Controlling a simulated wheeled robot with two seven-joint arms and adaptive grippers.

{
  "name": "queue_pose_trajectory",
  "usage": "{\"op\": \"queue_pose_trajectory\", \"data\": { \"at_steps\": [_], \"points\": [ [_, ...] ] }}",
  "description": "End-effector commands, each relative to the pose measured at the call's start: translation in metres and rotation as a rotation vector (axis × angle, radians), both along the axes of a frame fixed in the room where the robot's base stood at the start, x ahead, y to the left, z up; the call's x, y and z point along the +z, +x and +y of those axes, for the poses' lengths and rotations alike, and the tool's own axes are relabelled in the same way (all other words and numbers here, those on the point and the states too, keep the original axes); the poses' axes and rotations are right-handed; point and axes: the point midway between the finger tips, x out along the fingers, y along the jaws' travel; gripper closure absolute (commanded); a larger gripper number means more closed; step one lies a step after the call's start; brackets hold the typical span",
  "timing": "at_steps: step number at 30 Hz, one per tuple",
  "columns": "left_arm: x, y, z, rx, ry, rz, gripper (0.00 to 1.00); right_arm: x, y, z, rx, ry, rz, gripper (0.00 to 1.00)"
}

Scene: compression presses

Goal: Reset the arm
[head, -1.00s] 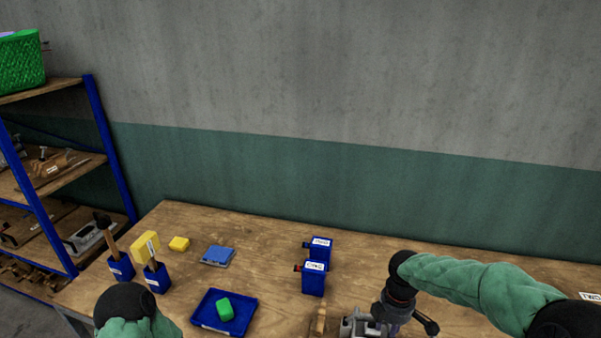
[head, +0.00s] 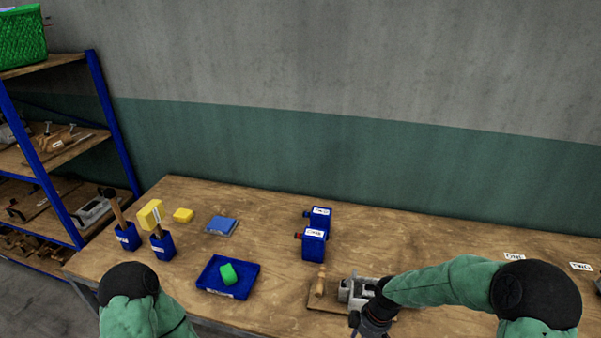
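My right arm, in a green sleeve, comes in from the right in the head view. Its wrist and gripper (head: 371,322) hang down at the bottom edge, in front of the grey metal press (head: 352,290) on its wooden board. The fingertips are not clear to see, so I cannot tell if they are open or shut. The press is partly hidden by my arm. A light wooden piece (head: 320,282) stands at the left of the press. Of my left arm only the green sleeve and a black joint show at the bottom left; its gripper is out of view.
Labels ONE (head: 514,257) and TWO (head: 580,266) lie right. A shelf (head: 70,155) stands left.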

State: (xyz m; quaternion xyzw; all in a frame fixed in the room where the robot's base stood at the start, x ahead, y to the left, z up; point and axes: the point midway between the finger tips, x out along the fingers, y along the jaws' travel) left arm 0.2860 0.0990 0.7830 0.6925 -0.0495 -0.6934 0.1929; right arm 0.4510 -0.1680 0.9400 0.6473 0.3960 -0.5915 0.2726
Motion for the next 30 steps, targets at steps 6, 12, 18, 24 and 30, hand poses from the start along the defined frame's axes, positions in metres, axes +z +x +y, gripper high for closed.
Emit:
{"op": "queue_pose_trajectory", "data": {
  "at_steps": [6,12,18,24,30],
  "points": [
    [-0.022,0.000,0.000,0.000,0.000,-0.001,0.39,-0.094,-0.048,0.037,-0.343,0.099,0.094,0.60],
    [-0.040,0.000,0.000,0.000,0.000,0.000,0.39,-0.164,-0.105,0.062,-0.735,0.150,0.196,0.60],
    [-0.052,0.000,0.000,0.000,0.000,0.000,0.39,-0.203,-0.151,0.070,-1.049,0.150,0.261,0.60],
    [-0.053,0.000,0.000,0.000,0.000,0.000,0.39,-0.208,-0.159,0.070,-1.109,0.147,0.269,0.60],
    [-0.053,0.000,0.000,0.000,0.000,0.000,0.39,-0.208,-0.159,0.070,-1.109,0.147,0.269,0.60]
  ]
}}
